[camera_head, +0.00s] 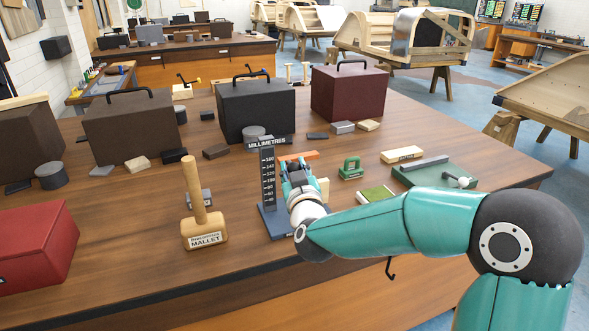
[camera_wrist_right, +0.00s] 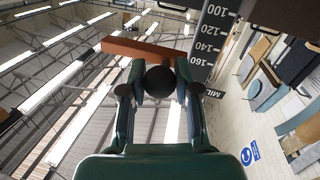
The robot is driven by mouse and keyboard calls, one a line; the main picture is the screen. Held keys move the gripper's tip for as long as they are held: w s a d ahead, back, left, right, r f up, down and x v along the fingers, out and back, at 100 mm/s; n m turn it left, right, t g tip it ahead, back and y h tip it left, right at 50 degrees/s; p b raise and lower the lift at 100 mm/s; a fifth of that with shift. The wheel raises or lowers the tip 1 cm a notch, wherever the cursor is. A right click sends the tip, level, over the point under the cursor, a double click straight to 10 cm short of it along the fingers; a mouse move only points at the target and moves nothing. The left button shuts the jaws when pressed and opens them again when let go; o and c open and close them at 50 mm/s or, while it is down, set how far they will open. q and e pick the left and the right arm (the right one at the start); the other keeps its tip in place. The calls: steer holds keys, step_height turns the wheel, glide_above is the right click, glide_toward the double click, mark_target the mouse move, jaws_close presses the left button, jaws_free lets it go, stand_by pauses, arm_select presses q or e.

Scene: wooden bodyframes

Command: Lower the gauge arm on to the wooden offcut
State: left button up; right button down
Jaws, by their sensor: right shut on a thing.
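The gauge has an upright dark scale (camera_head: 268,178) marked MILLIMETRES on a blue-grey base (camera_head: 274,222). Its orange-brown arm (camera_head: 300,156) sticks out to the right near the upper part of the scale. In the right wrist view the arm (camera_wrist_right: 145,48) shows beyond the fingers, with the scale (camera_wrist_right: 212,40) to its right. My right gripper (camera_head: 294,170) is shut on a dark round knob (camera_wrist_right: 160,78) by the arm. A pale wooden block (camera_head: 323,188), likely the offcut, stands below the arm, partly hidden by my gripper. My left gripper is out of view.
A wooden mallet (camera_head: 203,220) stands left of the gauge. A green weight (camera_head: 350,168), a green-topped block (camera_head: 376,194) and a green plate (camera_head: 432,178) lie to the right. Large boxes (camera_head: 256,108) stand behind. A red case (camera_head: 35,245) is at front left.

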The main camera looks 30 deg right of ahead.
step_height(320, 180, down, 8)
steer(key=b, duration=0.6)
steer(key=shift+r, duration=0.15)
steer(key=c, duration=0.8)
jaws_free()
steer(key=shift+s+a, duration=0.1)
steer(key=v, duration=1.1)
steer(key=shift+s+a, duration=0.15)
steer(key=shift+s, duration=0.15)
